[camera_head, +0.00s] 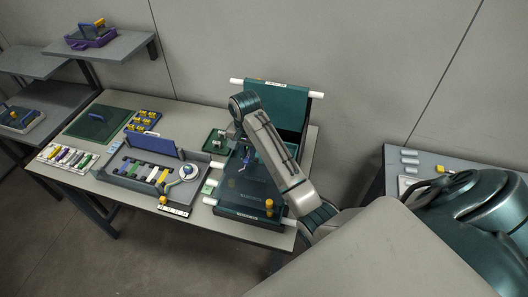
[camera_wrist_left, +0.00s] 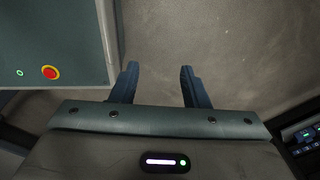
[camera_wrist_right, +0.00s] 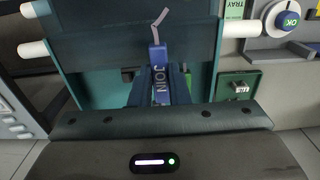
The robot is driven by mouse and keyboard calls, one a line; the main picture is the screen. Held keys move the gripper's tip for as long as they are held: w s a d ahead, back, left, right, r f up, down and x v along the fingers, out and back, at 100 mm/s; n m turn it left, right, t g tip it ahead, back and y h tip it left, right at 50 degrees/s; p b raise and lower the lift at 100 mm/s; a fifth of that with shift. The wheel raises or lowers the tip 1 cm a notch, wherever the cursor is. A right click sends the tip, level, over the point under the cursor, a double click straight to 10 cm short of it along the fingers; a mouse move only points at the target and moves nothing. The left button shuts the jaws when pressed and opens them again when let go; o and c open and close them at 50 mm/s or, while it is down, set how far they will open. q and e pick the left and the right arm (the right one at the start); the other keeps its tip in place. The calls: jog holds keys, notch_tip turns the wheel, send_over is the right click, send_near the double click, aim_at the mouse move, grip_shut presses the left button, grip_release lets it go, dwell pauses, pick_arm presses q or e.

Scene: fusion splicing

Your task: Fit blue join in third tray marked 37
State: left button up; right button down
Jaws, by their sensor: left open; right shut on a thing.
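My right gripper (camera_head: 245,158) is over the teal tray unit on the bench. In the right wrist view my right gripper (camera_wrist_right: 158,75) is shut on a blue join (camera_wrist_right: 157,62) lettered "JOIN", with a pale bent strand at its far end. The tray unit has a raised teal panel (camera_head: 287,112) at the back and a dark lower tray (camera_head: 240,192) in front, with white rods at the sides. No number 37 is legible, and the arm hides part of the unit. My left gripper (camera_wrist_left: 158,82) is open and empty, above the floor.
A yellow-block tray (camera_head: 143,121), a green mat (camera_head: 100,124) and a strip of coloured pieces (camera_head: 66,157) lie farther left.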

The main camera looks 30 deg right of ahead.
jog(key=d, duration=0.1)
jog(key=w+d, duration=0.1)
jog(key=d, duration=0.1)
jog(key=d+f, duration=0.1)
jog(key=shift+w+d, duration=0.2)
jog(key=shift+d, duration=0.65)
jog(key=shift+d+r+p, duration=0.2)
jog(key=shift+d+p, duration=0.05)
jog(key=shift+p, duration=0.2)
jog(key=f+p, duration=0.2)
jog(key=f, duration=0.1)
jog(key=shift+d+f, duration=0.1)
jog(key=shift+d, duration=0.2)
jog(key=shift+f, duration=0.4)
jog(key=c, duration=1.4)
grip_release()
jog(key=shift+f, duration=0.15)
pick_arm(q)
jog(key=w+r, duration=0.1)
jog(key=w, duration=0.1)
jog(key=w+d+r, duration=0.1)
jog(key=shift+w+r, duration=0.2)
jog(key=shift+w, duration=0.2)
